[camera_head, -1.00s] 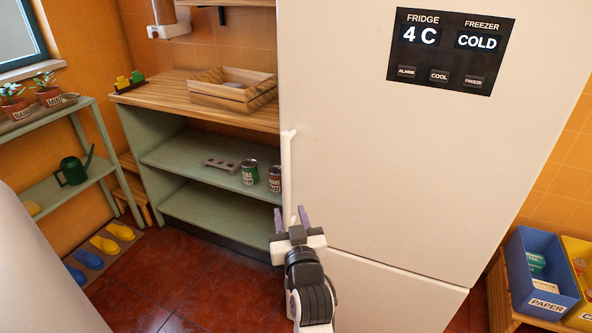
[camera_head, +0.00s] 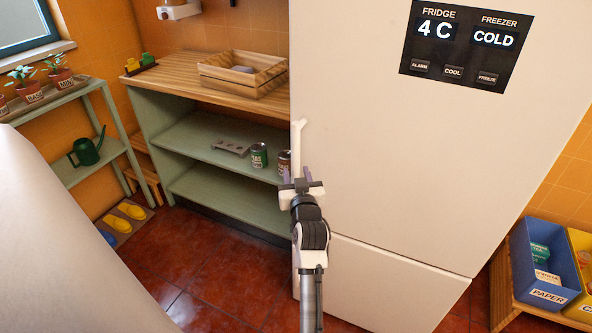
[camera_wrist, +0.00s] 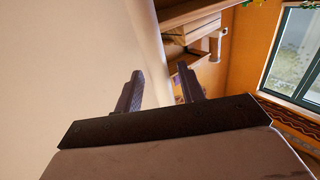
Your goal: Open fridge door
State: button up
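The tall white fridge (camera_head: 400,170) has a closed upper door and a dark display panel. Its white vertical handle (camera_head: 298,140) runs along the door's left edge. My gripper (camera_head: 298,172) is open at the handle, with one purple-grey finger on each side of it in the head view. My wrist hides the handle's lower part. In the wrist view my gripper (camera_wrist: 160,78) has its fingers spread, and the pale fridge front (camera_wrist: 60,70) fills the left. A pale strip shows between the fingers; I cannot tell whether they touch the handle.
A green shelf unit (camera_head: 180,140) with a wooden top stands left of the fridge, holding a wooden crate (camera_head: 225,85) and cans (camera_head: 259,156). Blue (camera_head: 545,262) and yellow bins stand at the right. Red tiled floor (camera_head: 215,285) is clear in front of the shelf.

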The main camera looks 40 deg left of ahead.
jog(key=shift+w+a, duration=0.35)
jog(key=shift+a, duration=0.1)
grip_shut()
